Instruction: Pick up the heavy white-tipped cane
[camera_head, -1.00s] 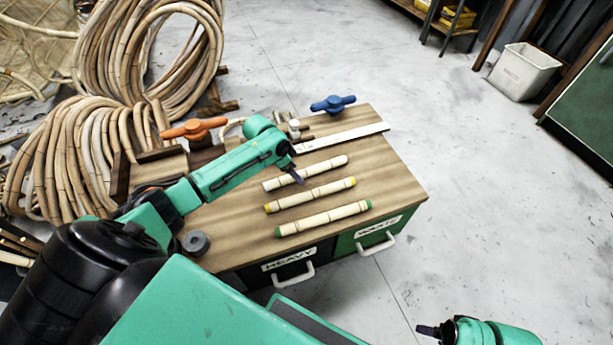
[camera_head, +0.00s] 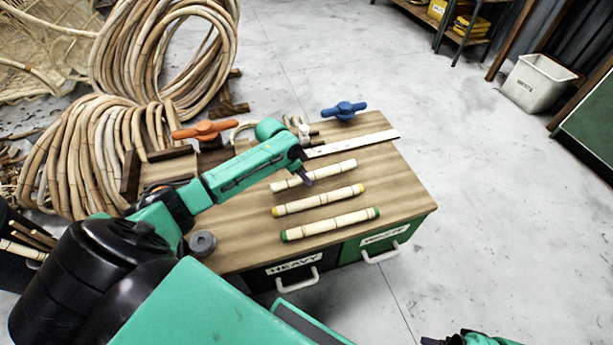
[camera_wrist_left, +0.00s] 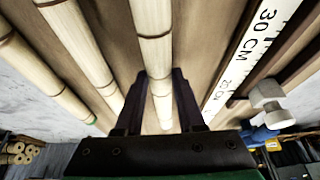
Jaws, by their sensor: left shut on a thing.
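The white-tipped cane (camera_head: 335,169) lies on the wooden worktop (camera_head: 395,185), farthest back of three canes. My left gripper (camera_head: 308,182) is over its middle. In the left wrist view the cane (camera_wrist_left: 154,45) runs between the two dark fingers of that gripper (camera_wrist_left: 159,95), which is shut on it. No clear gap under the cane shows. The yellow-tipped cane (camera_head: 318,200) and the green-tipped cane (camera_head: 330,224) lie nearer the front, roughly parallel. My right gripper (camera_head: 432,341) barely shows at the bottom edge, and its jaws cannot be made out.
A white ruler (camera_head: 352,143) lies behind the canes. A blue-handled clamp (camera_head: 343,110) and an orange-handled one (camera_head: 205,130) stand at the back. A grey roll (camera_head: 202,243) sits at the left front. Drawers marked HEAVY (camera_head: 293,264) and WASTE (camera_head: 384,235) are below.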

